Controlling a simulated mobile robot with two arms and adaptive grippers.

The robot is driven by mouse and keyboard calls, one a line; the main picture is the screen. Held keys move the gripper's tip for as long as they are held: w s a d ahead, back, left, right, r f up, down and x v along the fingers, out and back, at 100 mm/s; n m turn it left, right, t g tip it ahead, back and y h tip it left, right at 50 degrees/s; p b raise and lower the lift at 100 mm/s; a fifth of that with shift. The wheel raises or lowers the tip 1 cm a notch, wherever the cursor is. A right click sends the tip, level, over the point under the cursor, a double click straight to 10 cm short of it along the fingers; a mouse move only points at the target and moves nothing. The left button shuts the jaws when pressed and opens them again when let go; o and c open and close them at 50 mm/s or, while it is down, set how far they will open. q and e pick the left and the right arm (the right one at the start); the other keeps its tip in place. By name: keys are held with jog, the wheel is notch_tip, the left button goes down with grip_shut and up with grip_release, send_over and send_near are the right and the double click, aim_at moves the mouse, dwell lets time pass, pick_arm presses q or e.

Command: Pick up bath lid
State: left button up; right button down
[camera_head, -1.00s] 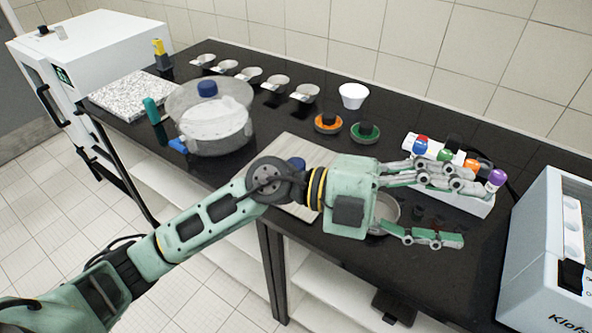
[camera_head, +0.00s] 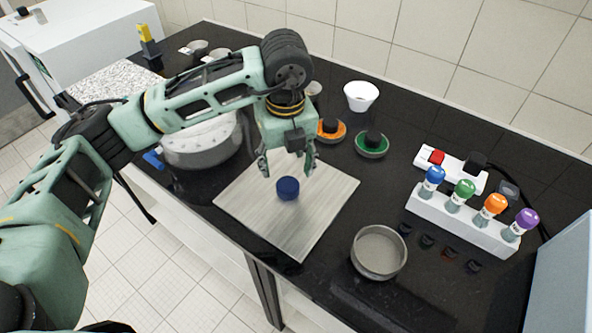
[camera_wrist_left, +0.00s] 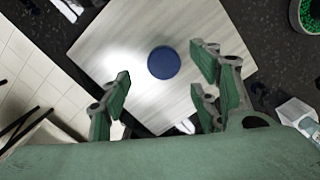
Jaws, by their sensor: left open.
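The bath lid (camera_head: 330,200), which I take to be the flat square light-grey plate, lies on the black bench top. Its round dark-blue knob (camera_head: 288,188) stands at about its middle. My left gripper (camera_head: 288,168) points down over the lid, open and empty, with its fingers to either side of and above the knob. In the left wrist view the knob (camera_wrist_left: 163,62) shows ahead of the open left gripper (camera_wrist_left: 162,95), apart from the fingers, with the lid (camera_wrist_left: 110,45) behind it. My right gripper is not in view.
A shallow metal sieve pan (camera_head: 379,252) stands to the right of the lid. A rack (camera_head: 460,222) of bottles with coloured caps is farther right. Orange (camera_head: 331,130) and green (camera_head: 370,144) dishes and a white bowl (camera_head: 361,96) stand behind. A round vessel (camera_head: 205,145) is partly hidden by my arm.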

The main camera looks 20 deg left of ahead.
aim_at(286, 185)
pick_arm(q)
jog(key=shift+w+a+f, duration=0.1)
jog(key=shift+f, duration=0.05)
jog(key=f+p, duration=0.1)
jog(key=s+f+p, duration=0.1)
jog(key=f, duration=0.1)
jog(key=shift+f, duration=0.1)
jog(key=f, duration=0.2)
jog(key=shift+w+d+f+p, duration=0.2)
jog(key=shift+w+f+p, duration=0.1)
jog(key=shift+f+p, duration=0.1)
jog(key=shift+f, duration=0.4)
jog(key=c, duration=1.3)
grip_shut()
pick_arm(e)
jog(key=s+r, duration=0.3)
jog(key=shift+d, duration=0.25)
